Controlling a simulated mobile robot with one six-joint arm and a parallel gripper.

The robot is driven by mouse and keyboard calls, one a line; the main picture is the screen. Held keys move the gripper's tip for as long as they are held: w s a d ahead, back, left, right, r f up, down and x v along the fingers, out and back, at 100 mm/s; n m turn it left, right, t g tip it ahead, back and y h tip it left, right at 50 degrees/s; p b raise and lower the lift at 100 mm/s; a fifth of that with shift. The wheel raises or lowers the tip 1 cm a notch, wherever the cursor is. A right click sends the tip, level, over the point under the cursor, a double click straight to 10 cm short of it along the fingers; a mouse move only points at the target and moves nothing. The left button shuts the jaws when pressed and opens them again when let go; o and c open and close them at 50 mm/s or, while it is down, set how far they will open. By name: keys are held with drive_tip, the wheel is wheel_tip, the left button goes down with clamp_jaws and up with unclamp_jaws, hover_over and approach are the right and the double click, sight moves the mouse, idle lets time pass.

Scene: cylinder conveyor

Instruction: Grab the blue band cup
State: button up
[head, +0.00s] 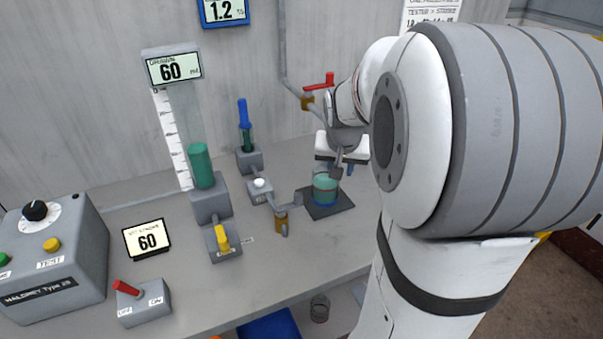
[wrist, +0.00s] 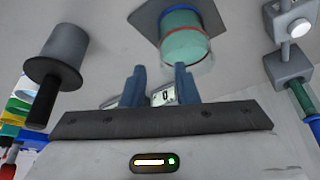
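A clear cup (head: 325,190) with teal-green liquid stands upright on a dark square pad on the bench in the head view; its lower part looks blue there. My gripper (head: 337,168) is just behind and above the cup in the head view, partly hidden by my arm. In the wrist view its two blue fingers (wrist: 158,84) are apart with nothing between them.
A brass outlet (head: 282,220) stands left of the pad, and a red-handled tap (head: 318,84) is above it. A green-filled cylinder (head: 201,166) stands further left. Several coloured bands (wrist: 18,105) show at the wrist view's left edge.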

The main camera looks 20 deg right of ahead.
hover_over(338, 198)
wheel_tip(338, 198, down, 6)
drive_tip(key=shift+r, duration=0.15)
drive_tip(key=shift+a, duration=0.1)
clamp_jaws()
idle(0.4)
